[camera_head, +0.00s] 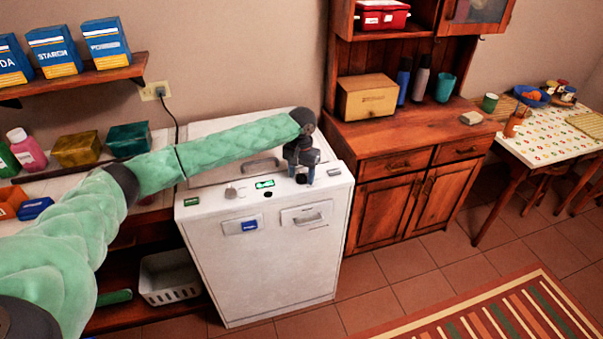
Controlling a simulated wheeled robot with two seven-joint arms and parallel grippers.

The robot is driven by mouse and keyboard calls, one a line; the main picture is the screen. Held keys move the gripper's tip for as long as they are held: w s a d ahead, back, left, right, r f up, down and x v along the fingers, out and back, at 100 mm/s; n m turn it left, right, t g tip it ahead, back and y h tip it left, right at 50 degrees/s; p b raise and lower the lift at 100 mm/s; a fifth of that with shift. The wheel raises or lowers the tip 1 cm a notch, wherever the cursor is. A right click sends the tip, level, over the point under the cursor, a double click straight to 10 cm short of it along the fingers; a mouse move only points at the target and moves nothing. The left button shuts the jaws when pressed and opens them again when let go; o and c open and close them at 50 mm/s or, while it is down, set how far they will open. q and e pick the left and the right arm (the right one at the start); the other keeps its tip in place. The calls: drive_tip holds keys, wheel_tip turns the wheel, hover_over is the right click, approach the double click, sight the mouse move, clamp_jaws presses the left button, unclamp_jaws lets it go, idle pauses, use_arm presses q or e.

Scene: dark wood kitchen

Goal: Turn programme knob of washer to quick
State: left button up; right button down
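The white washer (262,262) stands against the wall, with its control strip along the front of its top. My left gripper (302,177) points down at the right part of that strip. Its two fingers are apart, one on each side of a small dark knob (301,179); I cannot tell whether they touch it. Its marks and pointer are too small or hidden to read. A grey knob (231,192) sits on the left of the strip, with a green display (264,184) and a black button (268,194) to its right. My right gripper is not in view.
My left arm crosses over the washer's lid. A wooden cabinet (395,205) stands close on the right. A shelf (75,82) with boxes hangs at the left, and a white basket (168,278) sits low beside the washer.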

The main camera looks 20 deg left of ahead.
use_arm(q)
drive_tip(key=shift+r, duration=0.1)
drive_tip(key=c, duration=0.8)
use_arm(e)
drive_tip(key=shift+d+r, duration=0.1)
use_arm(q)
drive_tip(key=shift+c, duration=0.2)
drive_tip(key=m+p, duration=0.3)
drive_tip(key=m, duration=0.2)
drive_tip(key=shift+r, duration=0.15)
drive_tip(key=shift+m+p, duration=0.45)
drive_tip(key=shift+m, duration=0.05)
drive_tip(key=shift+m+p, duration=0.5)
drive_tip(key=shift+m, duration=1.4)
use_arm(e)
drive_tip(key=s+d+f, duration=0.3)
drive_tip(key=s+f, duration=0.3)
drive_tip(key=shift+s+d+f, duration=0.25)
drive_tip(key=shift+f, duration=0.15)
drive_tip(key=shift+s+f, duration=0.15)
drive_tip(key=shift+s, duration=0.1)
use_arm(q)
drive_tip(key=o, duration=1)
drive_tip(key=shift+c, duration=0.2)
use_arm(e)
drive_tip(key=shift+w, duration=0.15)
